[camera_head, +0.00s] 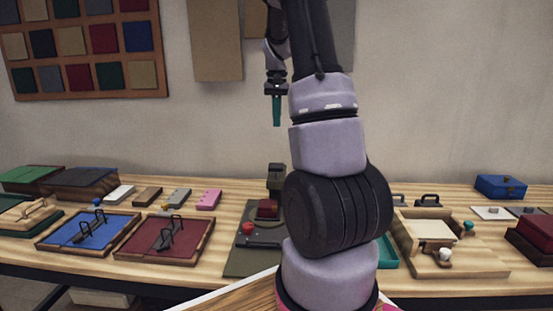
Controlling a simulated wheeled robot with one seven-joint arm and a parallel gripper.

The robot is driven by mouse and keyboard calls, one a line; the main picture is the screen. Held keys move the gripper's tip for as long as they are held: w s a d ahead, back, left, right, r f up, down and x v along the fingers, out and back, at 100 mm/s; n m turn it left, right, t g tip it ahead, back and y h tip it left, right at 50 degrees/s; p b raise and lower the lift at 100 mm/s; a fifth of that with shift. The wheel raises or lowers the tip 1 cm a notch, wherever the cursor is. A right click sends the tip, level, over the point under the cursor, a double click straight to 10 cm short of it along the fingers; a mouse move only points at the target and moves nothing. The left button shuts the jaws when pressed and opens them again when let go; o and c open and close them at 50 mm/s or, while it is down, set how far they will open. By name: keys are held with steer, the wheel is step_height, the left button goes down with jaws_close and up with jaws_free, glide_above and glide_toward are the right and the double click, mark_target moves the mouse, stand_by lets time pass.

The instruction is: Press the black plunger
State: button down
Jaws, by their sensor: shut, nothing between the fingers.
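My gripper (277,118) points straight down, with its teal fingers shut together and nothing held. In the picture it hangs above a dark green press-like device (276,178), well clear of it. The device stands on a dark base plate (245,263) and has a dark red block (268,208) at its foot. A red ball knob (248,228) and a dark bar are in front of it. I cannot clearly make out a black plunger. My arm hides the area just right of the device.
Blue (85,246) and dark red (140,248) framed trays lie to the left on the wooden table. Several small blocks lie behind them. A wooden box (492,264) with a white knob and a blue box (500,186) are at the right. The air around my gripper is free.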

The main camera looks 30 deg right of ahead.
mark_target(277, 166)
step_height(277, 166, down, 14)
steer(key=shift+f, duration=0.1)
stand_by(0.6)
step_height(277, 166, down, 3)
steer(key=shift+r, duration=0.1)
steer(key=shift+s+a+f, duration=0.1)
steer(key=shift+s+f, duration=0.1)
steer(key=shift+f, duration=0.25)
step_height(277, 166, up, 15)
steer(key=shift+w, duration=0.2)
stand_by(0.4)
